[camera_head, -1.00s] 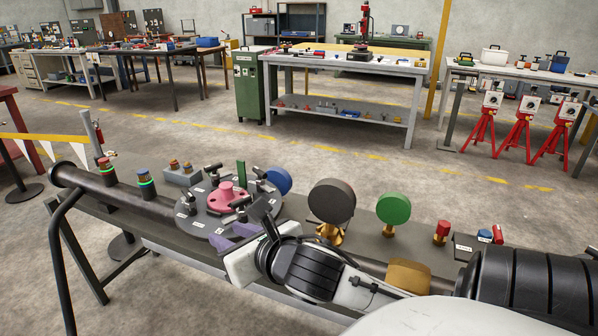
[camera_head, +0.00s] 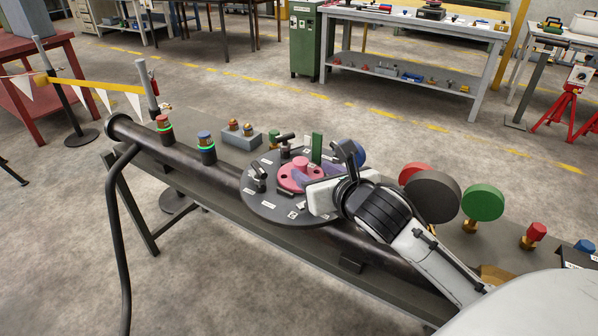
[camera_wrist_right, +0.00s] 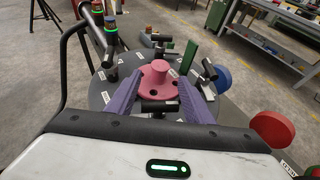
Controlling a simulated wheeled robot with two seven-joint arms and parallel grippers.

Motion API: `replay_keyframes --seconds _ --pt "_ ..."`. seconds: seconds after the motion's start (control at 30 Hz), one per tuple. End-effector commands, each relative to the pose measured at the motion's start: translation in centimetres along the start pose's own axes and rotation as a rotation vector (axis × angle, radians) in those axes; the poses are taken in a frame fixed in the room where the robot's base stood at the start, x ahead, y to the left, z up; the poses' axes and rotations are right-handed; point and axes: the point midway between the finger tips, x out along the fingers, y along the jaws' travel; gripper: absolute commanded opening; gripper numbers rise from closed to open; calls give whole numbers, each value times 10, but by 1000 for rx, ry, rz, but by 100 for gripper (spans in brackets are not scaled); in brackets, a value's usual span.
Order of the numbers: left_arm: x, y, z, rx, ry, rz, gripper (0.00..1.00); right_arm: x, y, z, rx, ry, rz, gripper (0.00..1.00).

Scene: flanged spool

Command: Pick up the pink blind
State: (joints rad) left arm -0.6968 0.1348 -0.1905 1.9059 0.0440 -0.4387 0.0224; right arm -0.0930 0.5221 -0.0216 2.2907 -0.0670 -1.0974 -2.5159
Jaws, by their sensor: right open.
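The pink blind (camera_head: 296,176) is a round flanged piece with a raised hub and dark holes. It lies on a dark round plate (camera_head: 258,207) on the bench, and it shows in the right wrist view (camera_wrist_right: 157,78). My right gripper (camera_head: 318,178) is at the right side of the blind in the head view, partly covering it. In the wrist view its purple fingers (camera_wrist_right: 161,88) are apart, one on each side of the blind, with nothing clamped. Whether either finger touches the blind I cannot tell. My left gripper is not in view.
Dark T-handled clamps (camera_head: 286,140) surround the blind on the plate. A green upright block (camera_head: 317,147) and a blue disc (camera_wrist_right: 223,80) stand close by. Grey and green discs (camera_head: 483,202) on brass stems stand right. A dark pipe (camera_head: 170,153) runs along the bench.

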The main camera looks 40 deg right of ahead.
Motion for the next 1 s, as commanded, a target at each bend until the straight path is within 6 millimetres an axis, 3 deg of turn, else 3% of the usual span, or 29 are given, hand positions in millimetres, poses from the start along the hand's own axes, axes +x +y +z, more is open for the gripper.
replay_keyframes --seconds 0.17,0.43,0.77,1.0 --pt "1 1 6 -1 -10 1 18 15 0 0 2 -1 0 47" --pt "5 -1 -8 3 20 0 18 57 0 0 2 -1 1 47" --pt "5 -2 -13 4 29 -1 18 64 0 0 0 -1 1 47" --pt "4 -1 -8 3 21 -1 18 64 0 0 -1 -1 1 7"
